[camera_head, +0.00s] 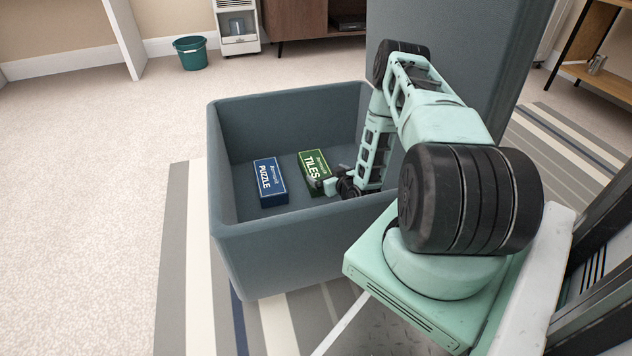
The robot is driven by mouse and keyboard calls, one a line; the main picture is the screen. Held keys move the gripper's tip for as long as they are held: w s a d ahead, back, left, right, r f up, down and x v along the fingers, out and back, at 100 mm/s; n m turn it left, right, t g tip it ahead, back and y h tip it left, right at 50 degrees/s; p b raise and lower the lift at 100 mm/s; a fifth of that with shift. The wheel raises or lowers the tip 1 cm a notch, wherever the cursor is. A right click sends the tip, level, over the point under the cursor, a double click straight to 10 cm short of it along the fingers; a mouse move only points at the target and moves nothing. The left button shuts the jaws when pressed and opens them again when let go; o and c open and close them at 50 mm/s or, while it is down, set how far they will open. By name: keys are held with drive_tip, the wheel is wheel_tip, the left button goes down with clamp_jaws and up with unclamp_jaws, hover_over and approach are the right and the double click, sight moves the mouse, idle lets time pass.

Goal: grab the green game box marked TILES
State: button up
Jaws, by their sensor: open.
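The green game box marked TILES (312,164) lies on the floor of a grey-blue open bin (290,238), right of the middle. My gripper (322,184) is down inside the bin at the near right side of the green box. The gripper is open, and its fingers are close to the box's near end. I cannot tell whether they touch it. The wrist and near bin wall hide part of the fingers.
A blue box marked PUZZLE (270,182) lies left of the green box with a gap between them. The bin's walls stand on all sides. A striped rug (190,260) lies under the bin. A green bucket (191,53) stands far back.

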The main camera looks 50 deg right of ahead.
sight(316, 167)
drive_tip(key=b+x, duration=0.2)
drive_tip(key=x, duration=0.1)
drive_tip(key=b+x, duration=0.3)
drive_tip(key=shift+s+d+f, duration=0.1)
drive_tip(key=shift+d+f, duration=0.05)
drive_tip(key=shift+f, duration=0.25)
drive_tip(key=shift+w+d+b, duration=0.15)
drive_tip(key=shift+w+b, duration=0.15)
drive_tip(key=shift+w, duration=0.25)
drive_tip(key=shift+c, duration=0.3)
drive_tip(key=c, duration=0.9)
